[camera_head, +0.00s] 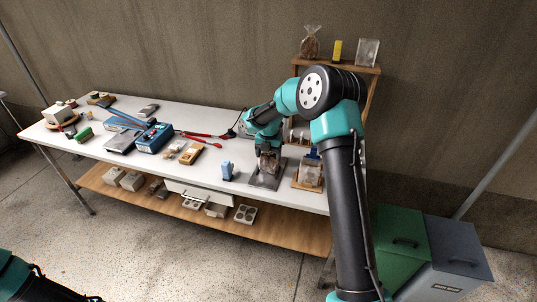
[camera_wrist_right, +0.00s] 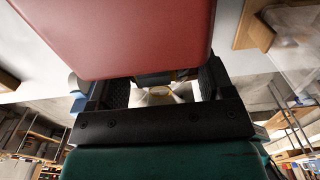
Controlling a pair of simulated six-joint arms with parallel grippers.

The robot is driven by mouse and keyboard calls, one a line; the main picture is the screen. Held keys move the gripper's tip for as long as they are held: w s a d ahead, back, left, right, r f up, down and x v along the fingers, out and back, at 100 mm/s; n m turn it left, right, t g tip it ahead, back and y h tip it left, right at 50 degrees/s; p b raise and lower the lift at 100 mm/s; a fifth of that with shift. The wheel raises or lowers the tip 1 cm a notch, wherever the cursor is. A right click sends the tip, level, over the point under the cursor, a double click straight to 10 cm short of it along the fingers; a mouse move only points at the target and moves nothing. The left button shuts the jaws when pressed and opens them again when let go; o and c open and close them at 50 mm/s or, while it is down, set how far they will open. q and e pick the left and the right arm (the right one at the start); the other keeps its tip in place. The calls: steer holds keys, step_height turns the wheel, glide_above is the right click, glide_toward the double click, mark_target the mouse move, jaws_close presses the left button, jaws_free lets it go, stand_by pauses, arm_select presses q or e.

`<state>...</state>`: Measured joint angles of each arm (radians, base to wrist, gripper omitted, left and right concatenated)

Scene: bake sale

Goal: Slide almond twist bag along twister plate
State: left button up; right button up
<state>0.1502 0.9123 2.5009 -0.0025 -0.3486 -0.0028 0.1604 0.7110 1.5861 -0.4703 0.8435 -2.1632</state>
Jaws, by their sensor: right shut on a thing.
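The almond twist bag (camera_head: 264,164), a small clear bag with brownish contents, is upright over a dark grey plate (camera_head: 266,182) near the front edge of the table. I take this plate for the twister plate. My right gripper (camera_head: 268,152) comes down from above and is shut on the bag's top. The fingers hide part of the bag, and I cannot tell whether its bottom touches the plate. In the right wrist view, something clear and yellowish (camera_wrist_right: 160,93) shows between the dark fingers. My left gripper is out of view.
A wooden stand (camera_head: 308,184) with another clear bag is close to the right of the plate. A small blue item (camera_head: 227,170) stands to the left. A blue box (camera_head: 153,138) and tools lie further left. A shelf (camera_head: 340,66) holds bags behind.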

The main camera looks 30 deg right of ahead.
stand_by(0.3)
steer(key=o, duration=0.7)
steer(key=shift+r, duration=0.1)
step_height(320, 180, up, 17)
stand_by(0.4)
stand_by(0.4)
